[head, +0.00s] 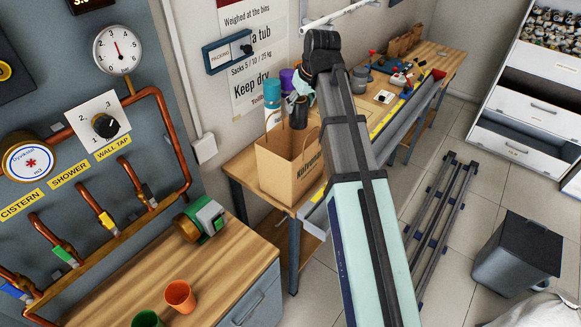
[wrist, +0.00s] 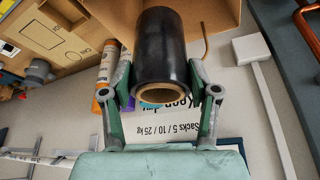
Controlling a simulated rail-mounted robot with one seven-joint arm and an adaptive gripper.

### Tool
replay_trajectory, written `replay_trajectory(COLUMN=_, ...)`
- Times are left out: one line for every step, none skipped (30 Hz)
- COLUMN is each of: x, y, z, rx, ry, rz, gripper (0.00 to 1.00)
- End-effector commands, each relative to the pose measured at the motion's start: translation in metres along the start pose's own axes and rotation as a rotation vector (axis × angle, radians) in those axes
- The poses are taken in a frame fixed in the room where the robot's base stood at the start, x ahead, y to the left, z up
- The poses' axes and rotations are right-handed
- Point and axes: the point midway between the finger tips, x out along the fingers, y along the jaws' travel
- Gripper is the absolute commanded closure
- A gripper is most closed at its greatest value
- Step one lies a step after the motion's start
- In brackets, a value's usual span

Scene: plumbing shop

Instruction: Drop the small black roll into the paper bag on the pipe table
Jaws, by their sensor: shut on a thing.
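The small black roll (wrist: 162,48) is a dark cylinder with a tan core ring at its near end. My gripper (wrist: 161,90) is shut on it, with one green-grey finger on each side. In the head view the roll (head: 298,112) hangs under my gripper (head: 303,88), over the mouth of the brown paper bag (head: 277,170). The bag stands upright and open, with thin handles, on the pipe table (head: 246,165). The roll's lower end is close to the bag's rim; I cannot tell whether it is inside.
A teal-capped bottle (head: 272,98) and a purple one stand behind the bag by the wall. My arm covers the table's middle. Tools and more brown bags (head: 405,42) lie farther along it. A workbench (head: 165,270) with two cups is at the near left.

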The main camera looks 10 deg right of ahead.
Motion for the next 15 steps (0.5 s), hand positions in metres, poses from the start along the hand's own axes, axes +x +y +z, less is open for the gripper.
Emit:
replay_trajectory(x=0.009, y=0.0, z=0.004, rx=0.0, ry=0.0, rz=0.0, gripper=0.81)
replay_trajectory(x=0.011, y=0.0, z=0.005, rx=0.0, ry=0.0, rz=0.0, gripper=0.81)
replay_trajectory(x=0.015, y=0.0, z=0.006, rx=0.0, ry=0.0, rz=0.0, gripper=0.81)
replay_trajectory(x=0.017, y=0.0, z=0.007, rx=0.0, ry=0.0, rz=0.0, gripper=0.81)
replay_trajectory(x=0.018, y=0.0, z=0.008, rx=0.0, ry=0.0, rz=0.0, gripper=0.81)
replay_trajectory(x=0.02, y=0.0, z=0.009, rx=0.0, ry=0.0, rz=0.0, gripper=0.81)
replay_trajectory(x=0.022, y=0.0, z=0.009, rx=0.0, ry=0.0, rz=0.0, gripper=0.81)
replay_trajectory(x=0.022, y=0.0, z=0.009, rx=0.0, ry=0.0, rz=0.0, gripper=0.81)
replay_trajectory(x=0.023, y=0.0, z=0.01, rx=0.0, ry=0.0, rz=0.0, gripper=0.81)
replay_trajectory(x=0.023, y=0.0, z=0.01, rx=0.0, ry=0.0, rz=0.0, gripper=0.81)
replay_trajectory(x=0.023, y=0.0, z=0.01, rx=0.0, ry=0.0, rz=0.0, gripper=0.81)
replay_trajectory(x=0.023, y=0.0, z=0.009, rx=0.0, ry=0.0, rz=0.0, gripper=0.81)
replay_trajectory(x=0.023, y=0.0, z=0.009, rx=0.0, ry=0.0, rz=0.0, gripper=0.81)
replay_trajectory(x=0.023, y=0.0, z=0.009, rx=0.0, ry=0.0, rz=0.0, gripper=0.81)
replay_trajectory(x=0.023, y=0.0, z=0.009, rx=0.0, ry=0.0, rz=0.0, gripper=0.81)
